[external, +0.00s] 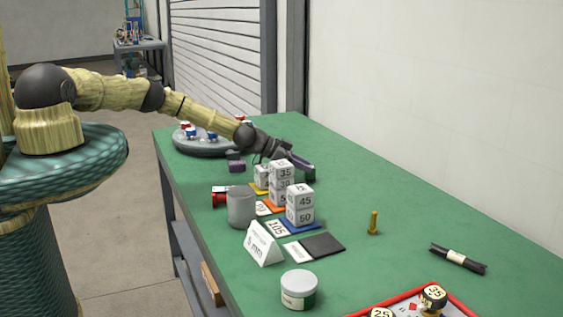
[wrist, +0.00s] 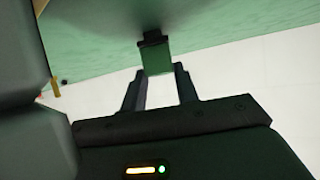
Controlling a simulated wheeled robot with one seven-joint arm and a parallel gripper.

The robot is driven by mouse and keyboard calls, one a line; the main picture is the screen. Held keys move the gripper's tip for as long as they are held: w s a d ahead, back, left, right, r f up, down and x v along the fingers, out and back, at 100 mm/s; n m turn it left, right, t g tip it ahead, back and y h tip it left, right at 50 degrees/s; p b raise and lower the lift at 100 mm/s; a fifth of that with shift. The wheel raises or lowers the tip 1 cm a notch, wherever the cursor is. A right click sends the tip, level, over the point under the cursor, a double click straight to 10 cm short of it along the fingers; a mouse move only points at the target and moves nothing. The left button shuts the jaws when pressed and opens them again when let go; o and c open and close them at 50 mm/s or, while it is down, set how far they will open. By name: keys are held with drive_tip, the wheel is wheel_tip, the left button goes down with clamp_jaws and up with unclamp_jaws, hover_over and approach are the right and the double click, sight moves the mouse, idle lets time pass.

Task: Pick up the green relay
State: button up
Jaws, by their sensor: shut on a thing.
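The green relay (wrist: 158,60) shows in the wrist view as a small green block with a black end. It sits between the fingertips of my gripper (wrist: 158,74), which is shut on it. In the external view my gripper (external: 300,164) is low over the far part of the green table, behind the stacked number blocks. The relay (external: 309,173) is only a small dark green patch at the fingertips there. I cannot tell whether it touches the table.
Grey number blocks (external: 281,183) stand close in front of my gripper. A grey cylinder (external: 241,207) and a purple block (external: 236,166) are nearby. A round dark tray (external: 208,148) stands at the far left.

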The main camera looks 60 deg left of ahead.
drive_tip(key=shift+r, duration=0.1)
wheel_tip(320, 180, up, 10)
drive_tip(key=b, duration=0.3)
drive_tip(key=shift+b, duration=0.3)
idle(0.4)
